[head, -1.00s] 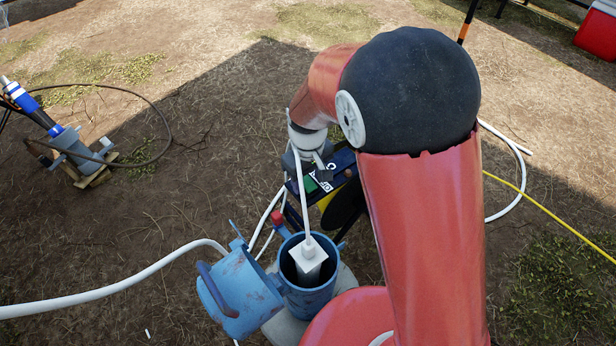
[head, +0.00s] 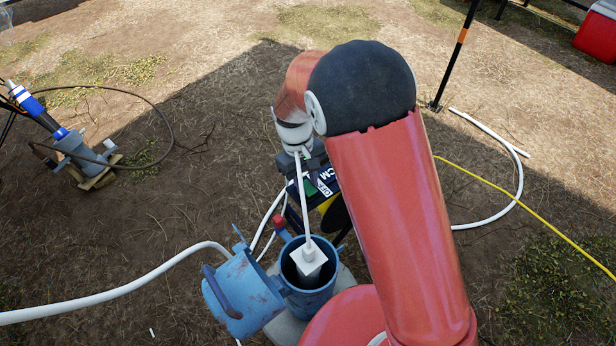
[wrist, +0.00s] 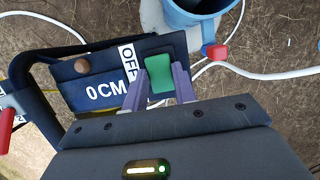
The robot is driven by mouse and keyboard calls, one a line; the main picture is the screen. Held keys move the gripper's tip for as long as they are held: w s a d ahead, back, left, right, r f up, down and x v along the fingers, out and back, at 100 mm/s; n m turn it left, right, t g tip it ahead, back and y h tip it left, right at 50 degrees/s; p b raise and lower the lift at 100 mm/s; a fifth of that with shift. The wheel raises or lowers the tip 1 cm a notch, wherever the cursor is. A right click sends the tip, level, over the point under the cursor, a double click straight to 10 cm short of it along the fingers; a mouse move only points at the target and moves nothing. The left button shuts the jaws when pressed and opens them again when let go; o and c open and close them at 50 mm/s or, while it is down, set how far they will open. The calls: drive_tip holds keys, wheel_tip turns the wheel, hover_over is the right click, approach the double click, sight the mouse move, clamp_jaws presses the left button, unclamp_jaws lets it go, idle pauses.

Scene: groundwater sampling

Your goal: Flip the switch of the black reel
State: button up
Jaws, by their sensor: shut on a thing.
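The black reel's dark panel (wrist: 80,75) shows in the wrist view with white "0 CM" lettering, a brown knob and a white OFF label (wrist: 128,62). The green switch (wrist: 159,74) sits to the right of that label. My gripper (wrist: 160,80) has one finger on each side of the green switch and is shut on it. In the head view, the reel (head: 322,188) stands beyond the blue casing, partly hidden by my arm. The fingers are hard to make out there.
An open blue well casing (head: 312,298) with its lid tilted left holds a white block on a white tube. A white hose (head: 110,292) runs left. A blue-grey device (head: 75,148) stands far left, and a yellow cord (head: 530,208) lies right. Bare ground lies between.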

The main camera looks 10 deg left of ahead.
drive_tip(key=shift+w+a+g+h, duration=0.15)
drive_tip(key=shift+g+h, duration=0.35)
drive_tip(key=shift+h, duration=0.1)
drive_tip(key=o, duration=1)
drive_tip(key=v, duration=0.7)
drive_tip(key=shift+r, duration=0.3)
drive_tip(key=shift+w+a, duration=0.1)
